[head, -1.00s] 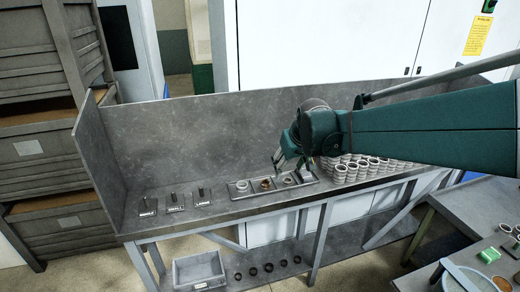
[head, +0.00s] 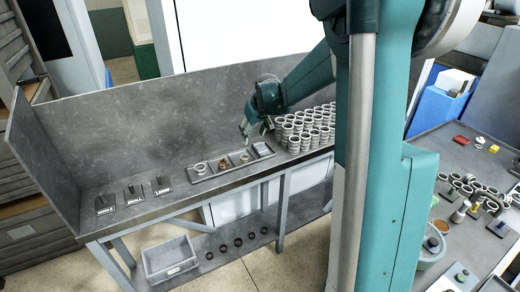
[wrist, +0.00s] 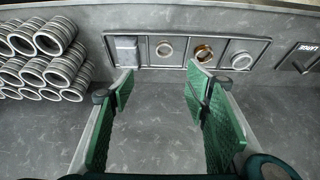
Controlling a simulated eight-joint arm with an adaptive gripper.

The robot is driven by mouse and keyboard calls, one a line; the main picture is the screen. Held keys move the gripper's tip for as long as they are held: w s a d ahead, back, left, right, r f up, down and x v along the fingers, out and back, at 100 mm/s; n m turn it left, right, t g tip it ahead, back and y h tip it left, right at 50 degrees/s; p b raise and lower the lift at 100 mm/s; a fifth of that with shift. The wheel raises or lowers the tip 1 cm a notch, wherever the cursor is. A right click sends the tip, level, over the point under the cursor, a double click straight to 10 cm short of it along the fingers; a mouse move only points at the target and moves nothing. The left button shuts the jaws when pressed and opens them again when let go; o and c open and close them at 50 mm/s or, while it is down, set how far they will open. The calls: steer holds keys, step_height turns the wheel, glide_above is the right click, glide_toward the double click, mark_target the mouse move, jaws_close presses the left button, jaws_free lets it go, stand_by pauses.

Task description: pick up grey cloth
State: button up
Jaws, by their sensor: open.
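The grey cloth (head: 262,150) is a small folded pad in the right end compartment of a dark tray (head: 206,180) on the workbench. In the wrist view the cloth (wrist: 127,50) lies in the left end compartment, above and left of the space between my fingers. My gripper (head: 250,131) is above the bench near the tray. In the wrist view my gripper (wrist: 157,84) has its two green pads wide apart with bare bench between them. The cloth is apart from the fingers.
The tray's other compartments hold rings, one brass (wrist: 204,53). Stacked pale rings (head: 305,125) stand beside the tray. Small labelled stands (head: 134,194) are at the bench's left. A back panel (head: 150,125) rises behind. Bare bench shows below the tray in the wrist view.

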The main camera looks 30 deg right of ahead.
steer(key=p, duration=0.1)
glide_toward(261, 148)
steer(key=shift+w+d+f+g, duration=0.1)
steer(key=shift+w+f+g, duration=0.25)
steer(key=shift+w, duration=0.2)
steer(key=shift+f, duration=0.1)
steer(key=shift+x, duration=1.2)
steer(key=shift+p+x, duration=0.45)
steer(key=shift+x, duration=2.1)
steer(key=shift+w, duration=0.1)
steer(key=c, duration=0.6)
